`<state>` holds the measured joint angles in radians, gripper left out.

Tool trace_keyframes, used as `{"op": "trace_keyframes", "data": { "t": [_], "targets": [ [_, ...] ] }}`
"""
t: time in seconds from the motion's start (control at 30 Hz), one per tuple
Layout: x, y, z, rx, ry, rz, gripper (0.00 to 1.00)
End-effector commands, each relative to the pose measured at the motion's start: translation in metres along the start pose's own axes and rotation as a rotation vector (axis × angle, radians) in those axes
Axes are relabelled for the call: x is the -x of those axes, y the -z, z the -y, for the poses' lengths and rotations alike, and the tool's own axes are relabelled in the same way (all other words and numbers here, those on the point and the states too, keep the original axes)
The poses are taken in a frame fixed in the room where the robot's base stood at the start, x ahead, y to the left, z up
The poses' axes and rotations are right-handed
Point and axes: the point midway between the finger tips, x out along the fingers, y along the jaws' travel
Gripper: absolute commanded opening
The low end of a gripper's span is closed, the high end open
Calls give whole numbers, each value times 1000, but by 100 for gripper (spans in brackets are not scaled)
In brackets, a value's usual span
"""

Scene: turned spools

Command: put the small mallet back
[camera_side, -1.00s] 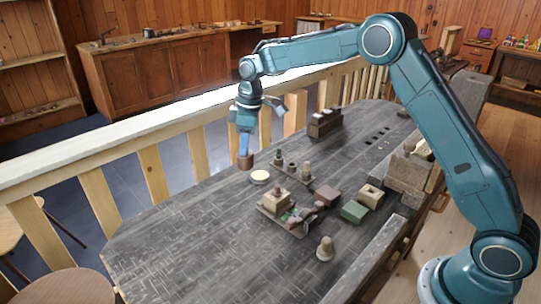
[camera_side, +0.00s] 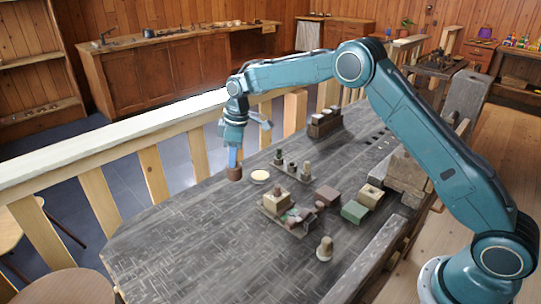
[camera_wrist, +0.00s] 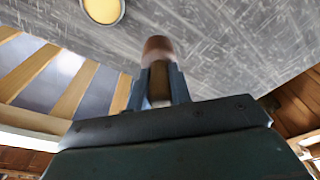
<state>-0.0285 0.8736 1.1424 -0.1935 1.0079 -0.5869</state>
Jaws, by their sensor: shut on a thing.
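My gripper (camera_side: 233,157) is shut on the small mallet (camera_side: 234,174), a brown, cylinder-like wooden piece hanging at the fingertips. In the wrist view my gripper (camera_wrist: 159,84) grips a narrow handle between its blue fingers, and the mallet's reddish-brown head (camera_wrist: 157,47) sticks out past the tips. The mallet shows near the table's far left edge, left of a pale round disc (camera_side: 260,176). Its exact height over the table is hard to tell. The disc also shows at the top left of the wrist view (camera_wrist: 103,8).
A narrow rack with upright pegs (camera_side: 292,170) stands right of the disc. A tray with a block and small pieces (camera_side: 277,207), a red-brown box (camera_side: 327,194), a green box (camera_side: 354,212) and a turned piece (camera_side: 325,248) stand nearer. The table's left part (camera_side: 180,240) is bare.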

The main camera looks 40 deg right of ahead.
Motion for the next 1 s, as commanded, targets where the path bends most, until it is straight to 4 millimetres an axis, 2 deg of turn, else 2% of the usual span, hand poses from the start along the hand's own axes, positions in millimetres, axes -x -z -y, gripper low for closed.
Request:
{"op": "trace_keyframes", "data": {
  "t": [0.23, 0.6, 1.0],
  "targets": [
    [-8, -1, 0, 0, 1, 1, 0],
    [-49, -8, 0, 0, 0, 0, 0],
    [-53, -8, 0, 0, -1, 0, 0]
  ]
}}
